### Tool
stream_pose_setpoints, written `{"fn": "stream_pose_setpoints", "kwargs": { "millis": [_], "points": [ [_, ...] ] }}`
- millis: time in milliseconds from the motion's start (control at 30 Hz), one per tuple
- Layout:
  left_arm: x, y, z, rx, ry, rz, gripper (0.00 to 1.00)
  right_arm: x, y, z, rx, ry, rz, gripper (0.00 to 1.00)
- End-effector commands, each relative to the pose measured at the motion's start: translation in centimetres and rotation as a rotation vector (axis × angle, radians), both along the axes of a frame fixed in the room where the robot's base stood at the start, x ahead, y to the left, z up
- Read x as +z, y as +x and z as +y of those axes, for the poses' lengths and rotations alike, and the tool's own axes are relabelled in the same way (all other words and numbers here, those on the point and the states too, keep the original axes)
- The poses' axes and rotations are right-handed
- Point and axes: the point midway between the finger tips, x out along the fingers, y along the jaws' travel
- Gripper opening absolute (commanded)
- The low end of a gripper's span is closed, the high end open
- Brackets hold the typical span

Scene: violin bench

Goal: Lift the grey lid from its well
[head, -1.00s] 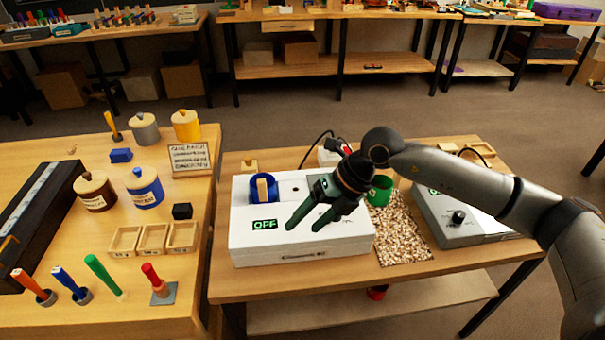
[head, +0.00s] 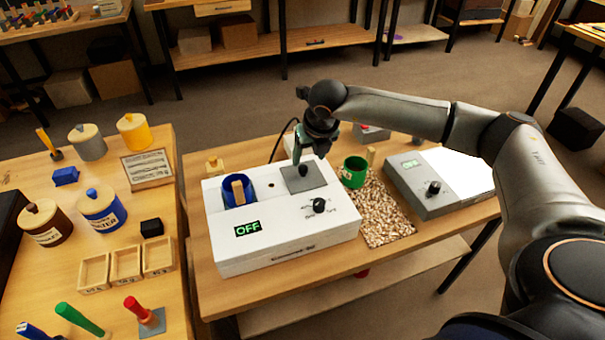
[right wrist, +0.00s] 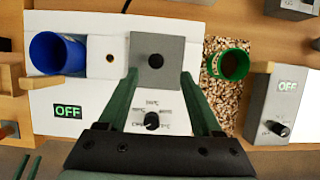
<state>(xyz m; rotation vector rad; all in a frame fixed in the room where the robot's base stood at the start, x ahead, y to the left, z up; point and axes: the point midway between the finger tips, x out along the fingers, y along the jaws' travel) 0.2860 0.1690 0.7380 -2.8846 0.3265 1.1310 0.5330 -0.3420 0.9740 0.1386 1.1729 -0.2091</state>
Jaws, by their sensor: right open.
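The grey lid (head: 303,177) is a flat square plate with a dark round knob. It lies on top of the white box (head: 285,244), towards its back right, and covers whatever is under it. In the right wrist view the lid (right wrist: 157,78) is near the picture's middle, with its knob between the finger lines. My right gripper (head: 306,152) is open and empty, with its green fingers above the lid; in the right wrist view the fingers (right wrist: 158,80) spread to either side of the lid. My left gripper is not in view.
A blue pot (head: 238,191) with a wooden handle sits in the white box, left of the lid. A green mug (head: 354,172) stands close right on a speckled mat (head: 385,215). A black dial (head: 319,205) is in front, and a grey box (head: 437,190) stands farther right.

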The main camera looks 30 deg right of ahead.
Motion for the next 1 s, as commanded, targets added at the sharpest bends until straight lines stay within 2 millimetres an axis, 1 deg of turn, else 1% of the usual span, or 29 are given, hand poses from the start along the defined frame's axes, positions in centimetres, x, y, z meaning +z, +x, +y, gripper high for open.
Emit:
{"fn": "stream_pose_setpoints", "kwargs": {
  "millis": [167,300,433,533,733,1000],
  "points": [
    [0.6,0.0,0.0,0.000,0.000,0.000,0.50,-1.2,0.6,0.1,0.001,0.000,0.003,0.66],
    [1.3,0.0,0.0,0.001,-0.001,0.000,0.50,-3.1,1.5,0.3,0.001,-0.001,0.003,0.66],
    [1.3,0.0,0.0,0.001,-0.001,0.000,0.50,-4.7,2.1,0.1,-0.001,0.002,0.002,0.66],
    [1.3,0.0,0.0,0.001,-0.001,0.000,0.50,-5.1,2.2,0.0,-0.001,0.001,0.001,0.66],
    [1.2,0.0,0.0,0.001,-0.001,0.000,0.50,-5.1,2.3,0.0,0.000,0.000,0.000,0.66],
    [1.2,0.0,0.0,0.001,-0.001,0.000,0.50,-5.1,2.3,0.0,0.000,0.000,0.000,0.36]
  ]
}}
